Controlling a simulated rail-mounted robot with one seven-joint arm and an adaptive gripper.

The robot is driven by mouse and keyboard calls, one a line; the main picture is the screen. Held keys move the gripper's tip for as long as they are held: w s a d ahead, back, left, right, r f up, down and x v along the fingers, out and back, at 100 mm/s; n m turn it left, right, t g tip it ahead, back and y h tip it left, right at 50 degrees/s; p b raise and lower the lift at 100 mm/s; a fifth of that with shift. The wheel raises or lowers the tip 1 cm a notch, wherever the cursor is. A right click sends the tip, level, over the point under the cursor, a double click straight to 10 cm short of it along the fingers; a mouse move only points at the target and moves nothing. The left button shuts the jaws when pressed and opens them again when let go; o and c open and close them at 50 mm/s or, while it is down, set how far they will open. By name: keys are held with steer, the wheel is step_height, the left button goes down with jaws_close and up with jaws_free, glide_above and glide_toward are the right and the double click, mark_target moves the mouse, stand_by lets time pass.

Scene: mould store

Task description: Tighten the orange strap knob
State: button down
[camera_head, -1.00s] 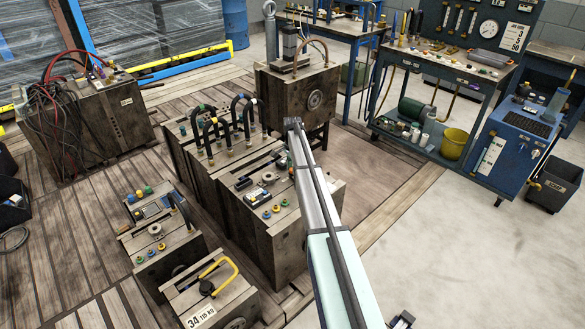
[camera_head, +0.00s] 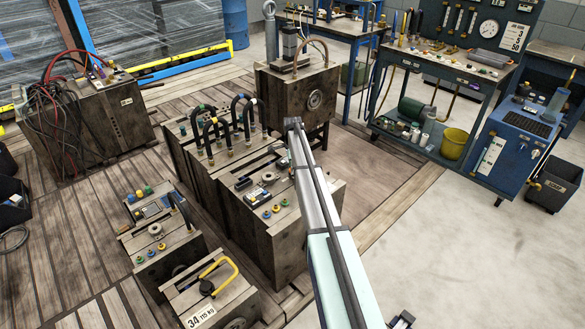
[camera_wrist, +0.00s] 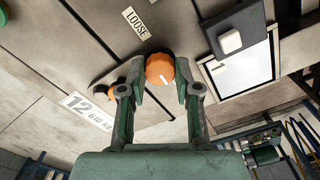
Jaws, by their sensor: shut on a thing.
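The orange strap knob (camera_wrist: 160,69) shows in the wrist view, on the grey face of a mould, with a pale mark on its front. My gripper (camera_wrist: 157,84) reaches it from below in that picture, with one finger on each side, and is shut on it. A small "LOOSE" label (camera_wrist: 136,23) is on the face above the knob. A dark strap or lever part with a second orange piece (camera_wrist: 113,111) lies at lower left of the knob, partly behind the left finger. In the head view the knob and my gripper cannot be made out.
A plate marked 12 (camera_wrist: 90,111) is left of the knob. A framed white panel (camera_wrist: 242,68) with a square block (camera_wrist: 230,41) is close on the right. In the head view, moulds (camera_head: 270,235) crowd the wooden floor; a blue cart (camera_head: 512,140) stands right.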

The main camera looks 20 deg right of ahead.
steer(key=shift+f, duration=0.1)
steer(key=c, duration=0.8)
jaws_free()
step_height(320, 180, up, 12)
